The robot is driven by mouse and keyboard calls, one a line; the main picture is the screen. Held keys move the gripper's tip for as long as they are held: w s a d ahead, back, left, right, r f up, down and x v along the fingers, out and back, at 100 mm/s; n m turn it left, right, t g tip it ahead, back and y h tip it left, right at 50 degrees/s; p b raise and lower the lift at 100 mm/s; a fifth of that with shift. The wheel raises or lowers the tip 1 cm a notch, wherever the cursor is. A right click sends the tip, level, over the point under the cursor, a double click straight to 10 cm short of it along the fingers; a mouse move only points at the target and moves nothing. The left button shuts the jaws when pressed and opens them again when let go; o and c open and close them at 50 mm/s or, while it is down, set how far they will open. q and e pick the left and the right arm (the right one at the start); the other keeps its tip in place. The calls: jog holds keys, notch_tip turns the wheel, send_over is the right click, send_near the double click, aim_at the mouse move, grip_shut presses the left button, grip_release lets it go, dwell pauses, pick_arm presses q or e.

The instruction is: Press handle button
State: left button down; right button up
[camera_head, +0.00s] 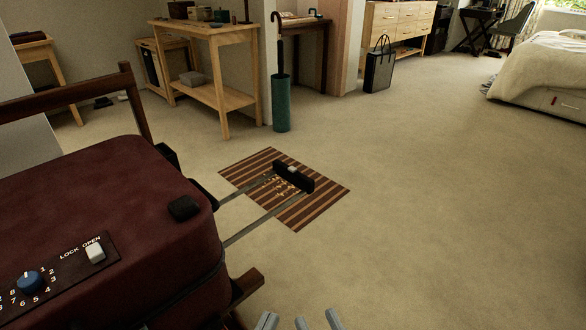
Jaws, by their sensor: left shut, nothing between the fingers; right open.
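A maroon suitcase (110,210) lies at the left. Its panel carries a blue dial (30,282) and a white button (95,252) by the words LOCK OPEN. Two grey rods extend right from the suitcase to a dark handle grip (302,181). A small light grey button (292,169) sits on the grip. My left gripper (267,321) shows only its fingertips at the bottom edge, shut and empty. My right gripper (317,321) is just right of it, open and empty. Both are well below the handle in the picture, apart from it.
A striped mat (310,215) lies on the carpet under the handle. A wooden rail (135,95) stands beside the suitcase. A green umbrella stand (281,105), a wooden table (220,95) and a black bag (380,70) stand behind. The carpet at right is clear up to the bed (540,75).

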dwell(0.3)
